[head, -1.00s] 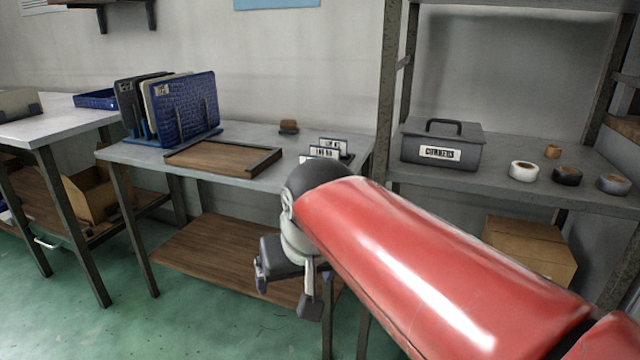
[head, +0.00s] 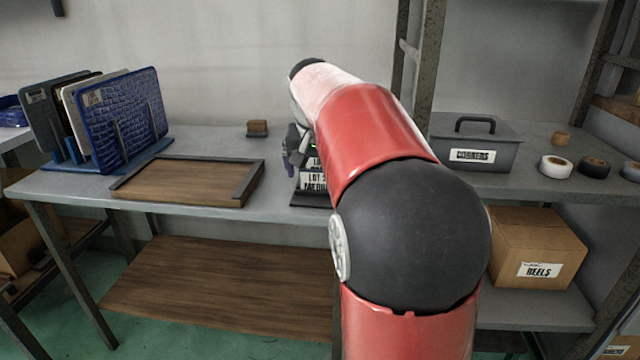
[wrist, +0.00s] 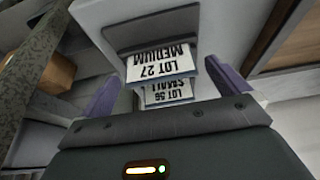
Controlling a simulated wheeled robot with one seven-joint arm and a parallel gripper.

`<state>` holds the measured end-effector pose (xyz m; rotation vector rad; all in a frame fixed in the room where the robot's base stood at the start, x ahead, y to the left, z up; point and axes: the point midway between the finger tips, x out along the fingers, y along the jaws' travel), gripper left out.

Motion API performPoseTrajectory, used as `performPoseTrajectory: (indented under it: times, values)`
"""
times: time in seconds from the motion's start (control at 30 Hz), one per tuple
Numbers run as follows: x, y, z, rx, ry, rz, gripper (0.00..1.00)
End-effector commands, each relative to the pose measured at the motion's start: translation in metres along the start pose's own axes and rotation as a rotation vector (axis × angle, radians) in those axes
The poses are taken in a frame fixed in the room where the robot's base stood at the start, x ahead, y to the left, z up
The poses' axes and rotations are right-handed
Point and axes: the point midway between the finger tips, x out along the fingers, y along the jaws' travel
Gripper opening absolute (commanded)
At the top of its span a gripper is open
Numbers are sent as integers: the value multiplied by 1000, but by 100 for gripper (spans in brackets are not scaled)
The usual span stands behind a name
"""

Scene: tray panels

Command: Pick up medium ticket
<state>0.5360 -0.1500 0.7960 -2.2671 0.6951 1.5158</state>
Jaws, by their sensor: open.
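The medium ticket (wrist: 160,62), a white card reading "LOT 27 MEDIUM", appears upside down in the wrist view. In the head view the medium ticket (head: 313,182) stands in a dark holder (head: 308,201) on the grey table, partly hidden by my arm. The small ticket (wrist: 168,92), "LOT 56 SMALL", stands beside it, partly covered by it in the wrist view. My gripper (wrist: 165,90) is open, with one purple finger on each side of the tickets. Nothing is seen gripped. In the head view my gripper (head: 297,148) is mostly hidden behind my arm, just above the tickets.
A wooden tray (head: 185,182) with dark rims lies left of the tickets. A rack of upright panels (head: 115,115) stands farther left. A small brown block (head: 257,128) sits behind. A grey "CORNERS" box (head: 472,145) and tape rolls (head: 556,167) are on the right shelf.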

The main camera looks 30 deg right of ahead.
Motion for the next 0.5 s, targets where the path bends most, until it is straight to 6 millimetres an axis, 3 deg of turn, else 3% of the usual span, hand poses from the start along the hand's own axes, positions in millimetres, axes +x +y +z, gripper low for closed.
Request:
performPoseTrajectory:
  times: [0.17, 0.43, 0.5]
  values:
    - [23, 1, 1, 0, -1, 1, 100]
    - [25, 1, 0, 1, 1, -1, 100]
    - [25, 1, 0, 1, 1, -1, 92]
